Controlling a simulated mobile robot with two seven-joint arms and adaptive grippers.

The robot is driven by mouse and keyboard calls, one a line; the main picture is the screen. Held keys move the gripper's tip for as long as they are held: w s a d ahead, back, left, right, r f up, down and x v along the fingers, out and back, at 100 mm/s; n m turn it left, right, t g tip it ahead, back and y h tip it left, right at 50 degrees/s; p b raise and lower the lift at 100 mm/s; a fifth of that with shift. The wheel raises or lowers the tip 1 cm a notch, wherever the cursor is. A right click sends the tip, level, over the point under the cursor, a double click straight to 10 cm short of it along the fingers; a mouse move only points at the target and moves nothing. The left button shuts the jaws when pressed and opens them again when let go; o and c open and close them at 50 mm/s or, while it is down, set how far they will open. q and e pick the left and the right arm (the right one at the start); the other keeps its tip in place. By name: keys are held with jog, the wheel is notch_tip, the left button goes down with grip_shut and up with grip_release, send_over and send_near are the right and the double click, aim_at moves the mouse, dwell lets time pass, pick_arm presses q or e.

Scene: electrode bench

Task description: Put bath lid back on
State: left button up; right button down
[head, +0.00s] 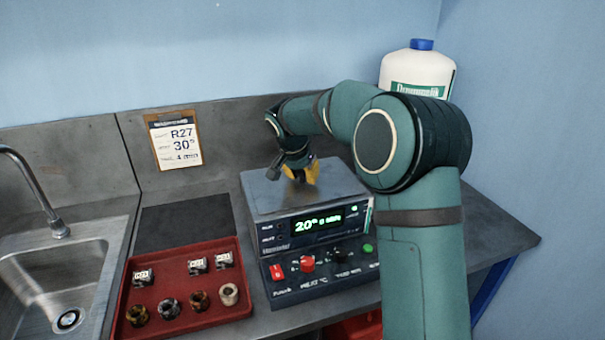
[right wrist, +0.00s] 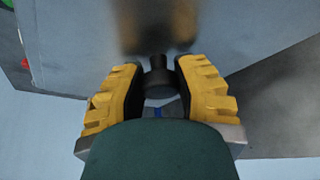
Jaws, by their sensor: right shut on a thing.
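The bath (head: 280,243) is a grey box with a green lit display, standing in the middle of the bench. A flat grey metal lid (head: 337,190) lies over its top; I cannot tell whether it is fully seated. My right gripper (head: 301,175) is low over the middle of the lid. In the right wrist view its yellow fingers are shut on a black knob (right wrist: 158,76) that stands on the shiny lid surface (right wrist: 215,60). In the head view the knob is hidden by the fingers. My left gripper is in neither view.
A red tray (head: 190,292) with several small marked blocks and round pieces is left of the bath. A dark mat (head: 185,222) lies bare behind it. A sink (head: 60,285) is at far left. A white jug (head: 417,72) stands behind my right arm.

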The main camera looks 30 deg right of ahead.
jog(key=shift+c, duration=0.4)
grip_release()
jog(key=shift+f, duration=0.15)
jog(key=shift+r, duration=0.2)
jog(key=shift+r+p, duration=2.45)
jog(key=shift+r, duration=0.95)
